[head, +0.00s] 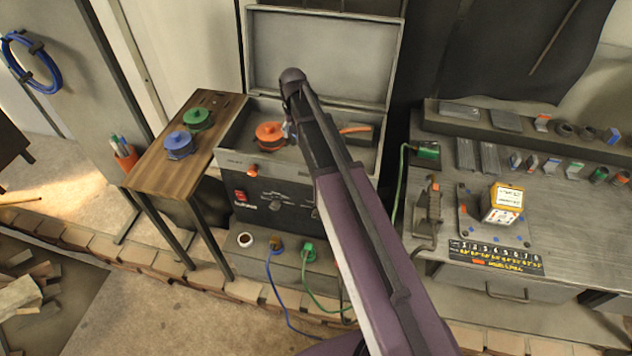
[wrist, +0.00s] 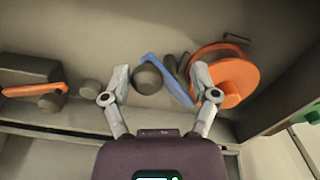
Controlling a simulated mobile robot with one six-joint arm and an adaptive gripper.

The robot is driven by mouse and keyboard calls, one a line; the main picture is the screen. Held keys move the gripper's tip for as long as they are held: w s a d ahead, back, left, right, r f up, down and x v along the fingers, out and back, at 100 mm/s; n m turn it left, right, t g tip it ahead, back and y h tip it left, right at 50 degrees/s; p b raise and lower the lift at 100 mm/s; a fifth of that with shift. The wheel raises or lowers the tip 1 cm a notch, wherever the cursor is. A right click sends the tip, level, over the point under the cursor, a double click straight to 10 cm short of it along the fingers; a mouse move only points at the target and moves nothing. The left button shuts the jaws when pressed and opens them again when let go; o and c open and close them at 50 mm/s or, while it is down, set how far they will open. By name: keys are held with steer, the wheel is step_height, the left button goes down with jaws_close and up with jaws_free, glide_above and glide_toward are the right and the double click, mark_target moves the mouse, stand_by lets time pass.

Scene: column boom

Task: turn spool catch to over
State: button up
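In the wrist view, a blue lever (wrist: 167,80), which looks like the spool catch, lies slanted beside an orange spool (wrist: 232,78). Its lower end points toward my right fingertip. A dark round knob (wrist: 147,78) sits to the left of the lever. My gripper (wrist: 162,97) is open and empty, its fingers spread on either side of the knob and lever. The right fingertip overlaps the spool's edge in the picture; I cannot tell whether they touch. In the head view, the spool (head: 269,134) sits in the open case, and my arm hides the lever.
An orange handle (wrist: 38,90) on a dark block is at left in the wrist view. The case's raised lid (head: 325,55) stands behind. A wooden side table (head: 165,190) holds a green spool (head: 197,118) and a blue spool (head: 179,144). A cluttered workbench (head: 560,235) is at right.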

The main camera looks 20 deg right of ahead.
steer(key=a+m, duration=0.1)
steer(key=m, duration=0.3)
steer(key=shift+w+a, duration=0.15)
steer(key=shift+a, duration=0.25)
step_height(320, 180, up, 14)
steer(key=p, duration=1.4)
steer(key=s+d+f+n+b, duration=0.1)
steer(key=s+f+n+b, duration=0.2)
steer(key=s, duration=0.8)
steer(key=s+f+n+b, duration=0.3)
steer(key=s+f+b, duration=0.5)
steer(key=s, duration=0.4)
steer(key=shift+s+d+f+n+b, duration=0.15)
steer(key=shift+d+f+n+b, duration=0.15)
steer(key=shift+d+f, duration=0.05)
steer(key=shift+s, duration=0.1)
steer(key=shift+r, duration=0.1)
